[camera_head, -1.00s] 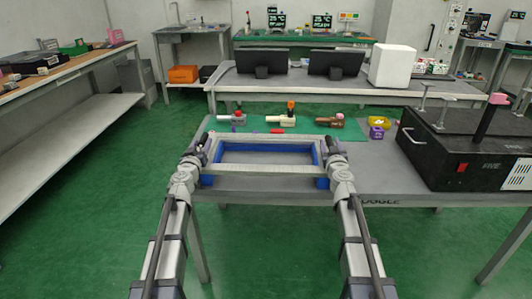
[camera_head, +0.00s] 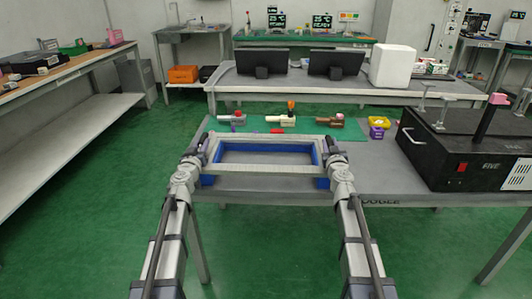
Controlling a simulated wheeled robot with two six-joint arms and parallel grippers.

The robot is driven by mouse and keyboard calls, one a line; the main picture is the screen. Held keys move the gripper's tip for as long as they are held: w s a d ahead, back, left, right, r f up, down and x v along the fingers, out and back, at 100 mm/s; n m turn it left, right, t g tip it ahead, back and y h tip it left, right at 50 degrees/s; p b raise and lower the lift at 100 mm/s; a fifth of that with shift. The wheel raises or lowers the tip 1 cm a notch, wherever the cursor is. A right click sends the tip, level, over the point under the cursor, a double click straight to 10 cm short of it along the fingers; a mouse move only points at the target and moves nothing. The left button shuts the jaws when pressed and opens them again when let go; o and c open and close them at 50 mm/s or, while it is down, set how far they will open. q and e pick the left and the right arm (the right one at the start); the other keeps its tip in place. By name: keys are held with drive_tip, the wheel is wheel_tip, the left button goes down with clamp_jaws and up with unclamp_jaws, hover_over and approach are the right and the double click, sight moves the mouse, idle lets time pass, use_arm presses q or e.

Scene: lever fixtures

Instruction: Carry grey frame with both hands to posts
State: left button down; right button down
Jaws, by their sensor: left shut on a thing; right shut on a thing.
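The grey frame (camera_head: 265,170) is a rectangular rim held level between my two grippers, in front of and above the near part of the grey table. My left gripper (camera_head: 203,150) is shut on its left side. My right gripper (camera_head: 331,150) is shut on its right side. Blue parts (camera_head: 265,149) show inside and below the frame; the frame hides some of them, so I cannot tell whether it touches them. Separate posts cannot be made out clearly.
A green mat (camera_head: 350,131) behind the frame holds lever fixtures, one brown (camera_head: 328,121). Yellow and purple bins (camera_head: 377,126) stand to their right. A black box (camera_head: 465,150) with upright posts on top fills the table's right end. Bare tabletop (camera_head: 370,175) lies between.

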use_arm(q)
drive_tip(key=shift+r, duration=0.2)
use_arm(e)
drive_tip(key=shift+r, duration=0.2)
idle(0.5)
